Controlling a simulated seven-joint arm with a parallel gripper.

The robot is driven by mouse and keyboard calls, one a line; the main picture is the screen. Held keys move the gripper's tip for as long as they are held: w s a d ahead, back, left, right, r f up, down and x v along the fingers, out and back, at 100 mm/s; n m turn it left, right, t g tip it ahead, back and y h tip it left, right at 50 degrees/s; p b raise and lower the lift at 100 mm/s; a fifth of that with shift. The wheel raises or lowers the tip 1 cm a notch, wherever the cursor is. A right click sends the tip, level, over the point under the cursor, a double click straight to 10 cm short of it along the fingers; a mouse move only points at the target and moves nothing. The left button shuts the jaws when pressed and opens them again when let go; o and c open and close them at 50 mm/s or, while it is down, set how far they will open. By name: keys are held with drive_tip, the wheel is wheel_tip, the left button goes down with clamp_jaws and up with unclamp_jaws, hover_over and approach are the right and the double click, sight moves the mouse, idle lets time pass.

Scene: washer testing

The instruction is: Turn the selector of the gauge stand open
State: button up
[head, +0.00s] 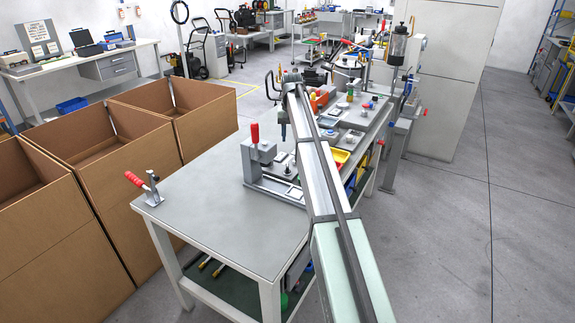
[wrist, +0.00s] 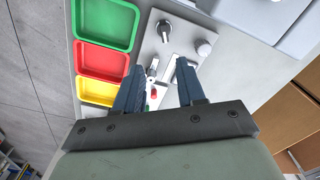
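A light grey panel (wrist: 183,22) shows below my gripper in the wrist view. On it are a dark round knob with a pale pointer mark (wrist: 163,30), a pale round knob (wrist: 204,48), a small metal lever-like part (wrist: 153,67) and a small red part (wrist: 154,93). I cannot tell for sure which of these is the gauge stand's selector. My gripper (wrist: 160,72) is open, its two dark fingers apart above the panel, with the lever-like part showing between them. Nothing is clearly held. In the head view my gripper (head: 283,131) points down over the bench, and my arm hides part of what lies below.
Green (wrist: 105,22), red (wrist: 101,62) and yellow (wrist: 95,91) bins line the panel's left in the wrist view. In the head view a red-handled press (head: 257,155) stands left of my arm and a red-handled clamp (head: 148,188) at the bench corner. The near bench top (head: 225,210) is clear.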

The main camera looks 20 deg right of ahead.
sight(287, 166)
drive_tip(key=f, duration=0.8)
drive_tip(key=a+f, duration=0.1)
drive_tip(key=f, duration=0.4)
drive_tip(key=shift+a, duration=0.1)
clamp_jaws()
idle(0.4)
